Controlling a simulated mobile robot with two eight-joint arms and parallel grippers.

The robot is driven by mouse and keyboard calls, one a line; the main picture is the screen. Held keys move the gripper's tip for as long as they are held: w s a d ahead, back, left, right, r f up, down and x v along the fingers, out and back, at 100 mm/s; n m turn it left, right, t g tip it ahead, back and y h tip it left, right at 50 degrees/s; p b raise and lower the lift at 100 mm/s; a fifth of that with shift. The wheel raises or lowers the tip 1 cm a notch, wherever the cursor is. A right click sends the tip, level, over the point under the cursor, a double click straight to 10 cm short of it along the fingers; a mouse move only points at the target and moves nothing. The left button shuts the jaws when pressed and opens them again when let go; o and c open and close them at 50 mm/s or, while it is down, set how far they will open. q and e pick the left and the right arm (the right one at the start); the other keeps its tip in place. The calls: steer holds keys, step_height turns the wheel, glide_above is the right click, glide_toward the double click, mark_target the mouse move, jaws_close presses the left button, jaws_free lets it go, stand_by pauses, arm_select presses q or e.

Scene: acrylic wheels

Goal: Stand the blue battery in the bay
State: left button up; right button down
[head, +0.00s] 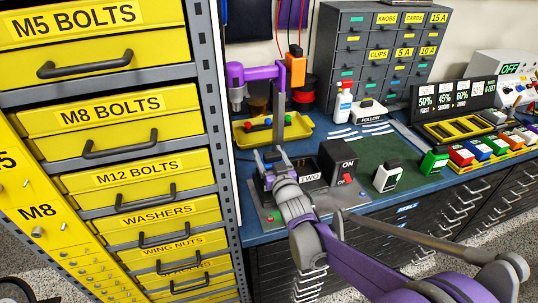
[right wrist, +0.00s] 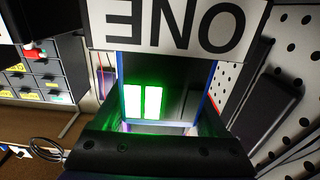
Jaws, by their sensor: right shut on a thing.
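My right gripper (head: 268,168) is over the front left of the bench, at the grey bay unit (head: 330,200) with its "TWO" label. In the right wrist view the black jaws (right wrist: 160,140) are shut on a dark-faced, blue-edged block (right wrist: 180,92), which I take for the blue battery, with two lit green bars on its face. An upside-down "ONE" panel (right wrist: 172,27) is right beyond it. I cannot tell whether the battery touches the bay; its lower end is hidden. In the head view the gripper hides it. My left gripper is not in view.
A black box with an ON switch (head: 340,160) stands close right of the gripper. A yellow tray (head: 300,128) lies behind. A yellow drawer cabinet (head: 120,150) rises at left.

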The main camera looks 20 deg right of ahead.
jaws_free()
steer(key=shift+s, duration=0.1)
steer(key=s, duration=1)
steer(key=shift+s+d, duration=0.15)
steer(key=shift+s, duration=0.15)
steer(key=s+f+g+p, duration=0.2)
steer(key=s+g+p, duration=0.2)
steer(key=s, duration=0.8)
steer(key=s+f+g+p, duration=0.2)
steer(key=s+g+p, duration=0.2)
steer(key=s+g, duration=0.4)
steer(key=s, duration=0.5)
steer(key=shift+f+g+h+p, duration=0.3)
steer(key=shift+f+p, duration=0.05)
